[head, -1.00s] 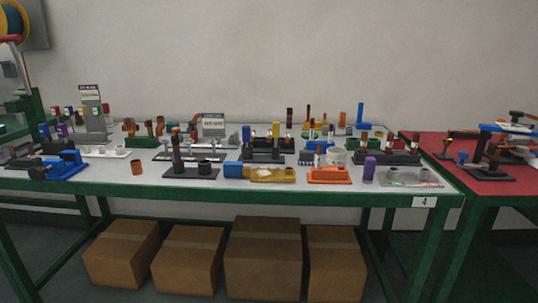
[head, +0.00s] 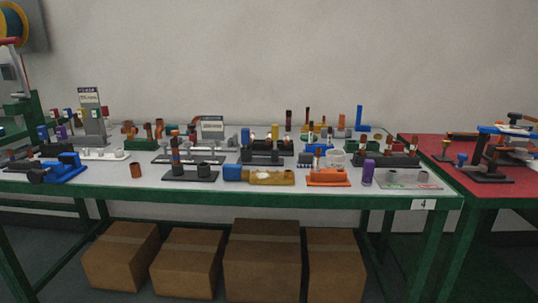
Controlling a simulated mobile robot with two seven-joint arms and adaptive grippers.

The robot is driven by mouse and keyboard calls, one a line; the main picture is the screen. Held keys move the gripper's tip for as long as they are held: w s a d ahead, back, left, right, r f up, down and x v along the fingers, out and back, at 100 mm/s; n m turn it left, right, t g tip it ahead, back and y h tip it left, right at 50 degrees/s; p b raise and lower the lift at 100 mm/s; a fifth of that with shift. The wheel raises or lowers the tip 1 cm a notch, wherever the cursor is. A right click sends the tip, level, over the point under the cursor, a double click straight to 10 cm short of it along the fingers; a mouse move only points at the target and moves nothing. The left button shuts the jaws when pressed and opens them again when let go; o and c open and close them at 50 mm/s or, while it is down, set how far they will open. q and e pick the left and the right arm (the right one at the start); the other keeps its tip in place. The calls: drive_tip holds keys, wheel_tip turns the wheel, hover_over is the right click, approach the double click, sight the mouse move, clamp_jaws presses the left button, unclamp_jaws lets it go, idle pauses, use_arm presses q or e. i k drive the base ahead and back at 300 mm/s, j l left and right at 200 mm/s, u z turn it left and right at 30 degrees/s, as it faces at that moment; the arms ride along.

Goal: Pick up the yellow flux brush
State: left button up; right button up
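A small upright yellow piece (head: 275,132) stands in a dark holder (head: 262,157) near the middle of the table, beside a blue upright piece (head: 245,137). A yellow body lying flat (head: 272,178) with a blue block (head: 233,173) at its left end is at the front middle. At this size I cannot tell which yellow thing is the flux brush, and no bristles can be made out. Neither of my grippers shows in the head view.
The light table (head: 110,178) with green edges carries several fixtures. An orange fixture (head: 328,178) and a purple cylinder (head: 368,172) are near its front edge. Cardboard boxes (head: 262,262) stand below. A red-topped table (head: 420,150) is at the right.

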sight(275, 127)
drive_tip(key=i+j+z, duration=0.6)
drive_tip(key=i+j, duration=0.1)
drive_tip(key=j, duration=0.1)
